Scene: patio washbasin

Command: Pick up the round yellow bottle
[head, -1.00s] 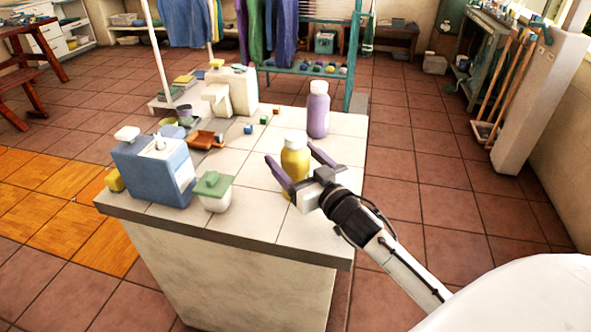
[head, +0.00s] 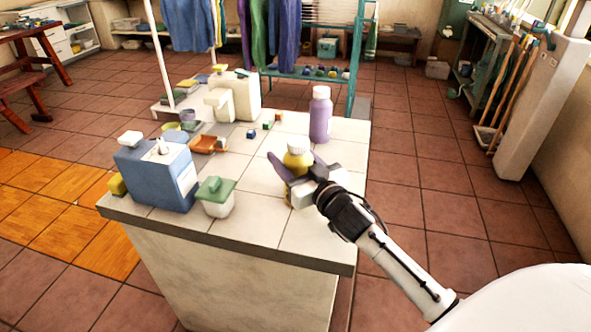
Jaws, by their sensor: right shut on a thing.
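The round yellow bottle (head: 298,157) with a white cap stands near the right edge of the tiled counter (head: 262,207). My right gripper (head: 292,168) is shut on the bottle, its fingers around the body below the cap. The gripper hides much of the bottle's lower part, so I cannot tell whether its base touches the counter. My left gripper is not in the head view.
A purple bottle (head: 320,115) stands behind the yellow one. A green-lidded jar (head: 215,197) and a blue container (head: 158,175) stand to the left. An orange scoop (head: 206,144) and small cubes (head: 251,133) lie farther back. The counter between jar and gripper is clear.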

